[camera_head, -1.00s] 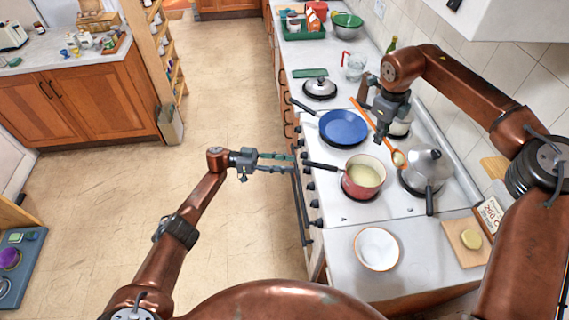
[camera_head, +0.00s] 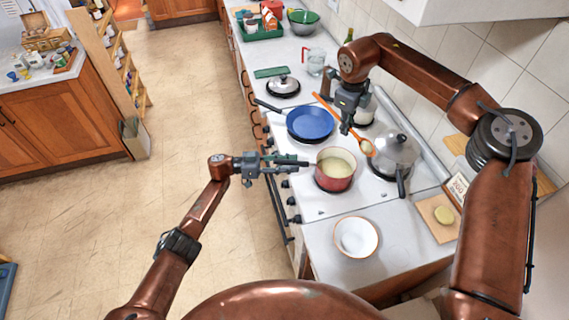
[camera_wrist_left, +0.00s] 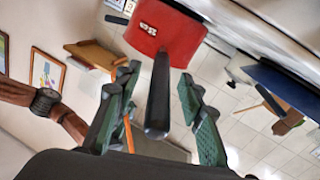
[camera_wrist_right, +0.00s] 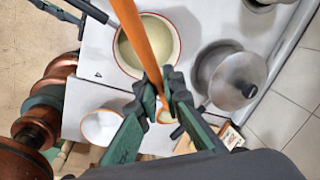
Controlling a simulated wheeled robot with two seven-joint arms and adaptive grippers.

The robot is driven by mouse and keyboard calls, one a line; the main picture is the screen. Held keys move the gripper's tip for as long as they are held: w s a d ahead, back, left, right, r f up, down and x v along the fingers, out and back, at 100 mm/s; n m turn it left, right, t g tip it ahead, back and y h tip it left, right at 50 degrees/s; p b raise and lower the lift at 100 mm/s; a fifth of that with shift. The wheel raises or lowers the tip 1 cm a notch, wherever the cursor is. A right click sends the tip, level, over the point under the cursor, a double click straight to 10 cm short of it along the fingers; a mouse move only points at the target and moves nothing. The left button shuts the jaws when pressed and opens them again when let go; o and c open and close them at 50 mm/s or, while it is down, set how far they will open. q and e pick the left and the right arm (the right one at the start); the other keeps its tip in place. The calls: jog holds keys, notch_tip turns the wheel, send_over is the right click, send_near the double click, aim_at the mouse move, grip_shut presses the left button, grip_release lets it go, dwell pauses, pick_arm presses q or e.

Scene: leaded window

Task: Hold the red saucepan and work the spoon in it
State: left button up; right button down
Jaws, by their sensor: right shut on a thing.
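The red saucepan (camera_head: 335,182) stands on the stove with pale liquid inside, its dark handle (camera_wrist_left: 158,95) pointing left. It also shows in the left wrist view (camera_wrist_left: 165,32). My left gripper (camera_head: 288,163) is open, its fingers apart on either side of the handle, with gaps visible in the left wrist view. My right gripper (camera_head: 347,125) is shut on the orange spoon (camera_head: 329,107), above the stove behind the pan. The spoon slants, its bowl (camera_head: 367,147) right of the pan and outside it. In the right wrist view, the spoon (camera_wrist_right: 140,40) crosses in front of the pan (camera_wrist_right: 172,18).
A grey lidded pot (camera_head: 395,153) stands close right of the saucepan. A blue frying pan (camera_head: 310,123) sits behind it. A white bowl (camera_head: 356,237) and a board (camera_head: 432,222) are on the front counter. Tiled wall bounds the right side.

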pick_arm(q)
grip_shut()
dwell(0.4)
dwell(0.4)
